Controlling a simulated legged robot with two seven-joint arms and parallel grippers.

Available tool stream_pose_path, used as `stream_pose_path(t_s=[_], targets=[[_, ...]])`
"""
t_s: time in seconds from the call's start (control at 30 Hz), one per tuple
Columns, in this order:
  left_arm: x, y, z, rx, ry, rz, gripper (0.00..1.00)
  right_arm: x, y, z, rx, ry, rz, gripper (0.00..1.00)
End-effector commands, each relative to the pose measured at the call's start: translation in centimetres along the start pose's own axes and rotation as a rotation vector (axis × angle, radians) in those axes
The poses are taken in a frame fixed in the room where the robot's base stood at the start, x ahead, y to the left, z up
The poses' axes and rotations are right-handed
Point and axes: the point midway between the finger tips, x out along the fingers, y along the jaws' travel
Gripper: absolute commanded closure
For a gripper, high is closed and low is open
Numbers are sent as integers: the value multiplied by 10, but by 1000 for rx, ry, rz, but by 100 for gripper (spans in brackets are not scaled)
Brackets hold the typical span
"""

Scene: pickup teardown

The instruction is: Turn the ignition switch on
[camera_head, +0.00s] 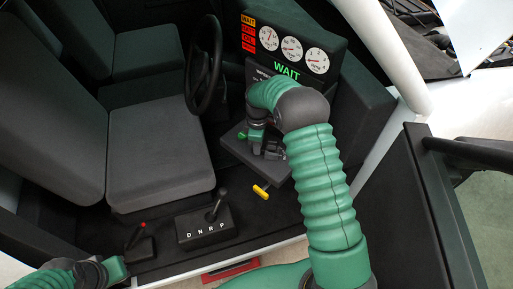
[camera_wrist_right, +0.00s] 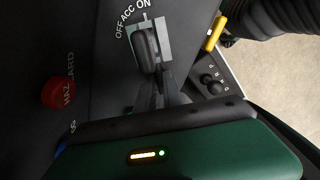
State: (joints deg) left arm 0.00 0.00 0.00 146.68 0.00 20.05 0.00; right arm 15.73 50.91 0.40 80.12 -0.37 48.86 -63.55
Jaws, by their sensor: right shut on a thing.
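The ignition switch (camera_wrist_right: 146,48) is a dark upright knob in front of a grey plate in the right wrist view. The labels OFF, ACC and ON curve around its upper end, and that end points near ON. My right gripper (camera_wrist_right: 157,88) is shut on the knob, its fingers reaching up from below. In the head view, my right gripper (camera_head: 268,152) is over the dark console panel, and the arm and wrist hide much of the switch area. My left gripper (camera_head: 120,270) is at the lower left; its fingertips cannot be made out.
The dash display (camera_head: 288,70) shows a green WAIT under three gauges. A steering wheel (camera_head: 204,66), gear selector (camera_head: 207,224), red-tipped lever (camera_head: 139,238) and yellow handle (camera_head: 261,192) surround the seat. A red hazard button (camera_wrist_right: 58,94) is left of the switch.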

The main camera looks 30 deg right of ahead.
Motion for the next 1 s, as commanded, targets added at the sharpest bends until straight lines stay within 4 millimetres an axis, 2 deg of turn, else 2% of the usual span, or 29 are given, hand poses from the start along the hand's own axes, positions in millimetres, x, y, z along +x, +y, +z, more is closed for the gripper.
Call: stream_pose_path(t_s=[0.03,0.73,0.77,0.9,1.0], targets=[[0,0,0,0,0,0,100,-3,5,2,10,0,12,100],[1,0,0,0,0,0,100,-3,7,2,52,0,11,100],[1,0,0,0,0,0,100,-3,7,2,52,0,11,85],[1,0,0,0,0,0,100,-2,6,1,50,0,7,67],[1,0,0,0,0,0,100,-1,5,1,49,0,5,67]])
